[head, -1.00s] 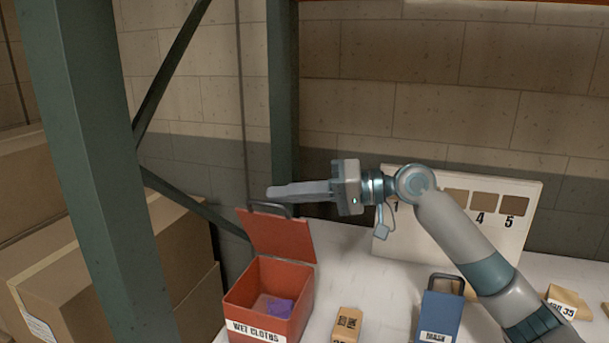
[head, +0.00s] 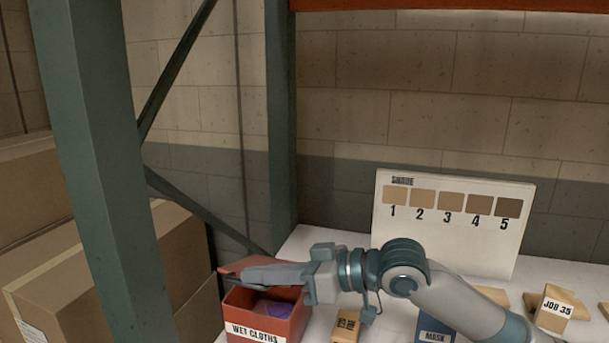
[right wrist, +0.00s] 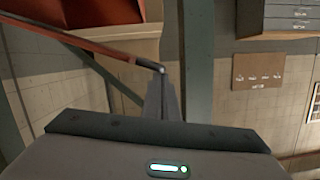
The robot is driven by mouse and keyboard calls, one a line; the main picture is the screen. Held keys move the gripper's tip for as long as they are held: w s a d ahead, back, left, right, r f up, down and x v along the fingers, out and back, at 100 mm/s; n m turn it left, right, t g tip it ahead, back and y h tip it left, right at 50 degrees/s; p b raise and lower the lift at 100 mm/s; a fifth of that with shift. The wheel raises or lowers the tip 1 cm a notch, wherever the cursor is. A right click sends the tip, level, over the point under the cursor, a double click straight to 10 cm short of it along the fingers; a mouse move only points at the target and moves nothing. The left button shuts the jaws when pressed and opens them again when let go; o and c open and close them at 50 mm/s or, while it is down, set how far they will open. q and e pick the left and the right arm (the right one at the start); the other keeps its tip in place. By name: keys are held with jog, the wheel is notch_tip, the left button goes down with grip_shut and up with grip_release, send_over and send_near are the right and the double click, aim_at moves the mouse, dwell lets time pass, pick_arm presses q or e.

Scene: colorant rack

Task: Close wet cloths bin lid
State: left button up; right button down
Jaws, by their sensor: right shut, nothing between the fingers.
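The red wet cloths bin (head: 262,327) stands on the white surface at the lower middle of the head view, its label facing front. A purple cloth (head: 275,308) lies inside. Its red lid (head: 237,265) is tilted partway down over the bin, with an open gap at the front. My right gripper (head: 248,273) is shut and empty, its fingers lying across the lid and hiding much of it. In the right wrist view the gripper fingers (right wrist: 162,98) are at the end of the lid's red edge (right wrist: 95,45). My left gripper is not in view.
A small labelled block (head: 346,325) and a blue mask box (head: 433,329) stand right of the bin. A shade board (head: 450,240) leans at the back. A green rack post (head: 283,130) rises behind the bin. Cardboard boxes (head: 90,270) are at left.

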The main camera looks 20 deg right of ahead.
jog(key=shift+f, duration=0.15)
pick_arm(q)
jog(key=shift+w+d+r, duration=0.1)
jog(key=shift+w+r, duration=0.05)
